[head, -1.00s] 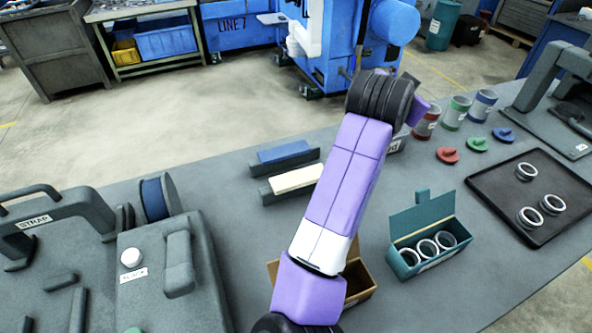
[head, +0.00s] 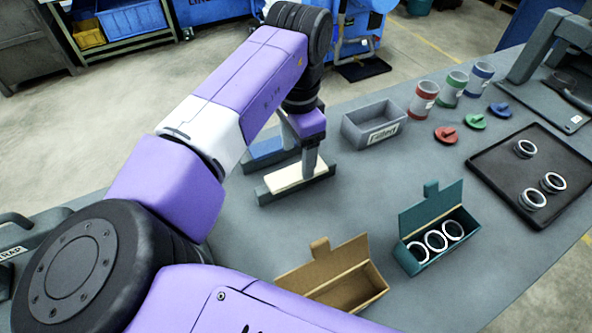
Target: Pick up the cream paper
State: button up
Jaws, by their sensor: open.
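The cream paper (head: 287,180) is a flat pale stack in a grey holder (head: 264,197) on the workbench, in the head view. The blue paper (head: 261,149) lies in a similar holder just behind it, partly hidden by my arm. My gripper (head: 310,172) points down over the right part of the cream paper, its fingertips at or just above it. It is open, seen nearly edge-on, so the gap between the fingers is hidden. I cannot tell whether the fingers touch the paper.
A grey labelled bin (head: 373,125) stands right of my gripper. An open cardboard box (head: 335,281) and a teal box (head: 433,229) with rings are in front. A dark tray (head: 500,160) with rings, coloured cans and lids are at right. Bench between is clear.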

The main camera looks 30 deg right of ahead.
aim_at(299, 172)
jog(key=shift+w+d+f, duration=0.1)
jog(key=shift+f, duration=1.05)
jog(key=shift+d+f, duration=0.1)
jog(key=shift+f, duration=1)
jog(key=c, duration=1.4)
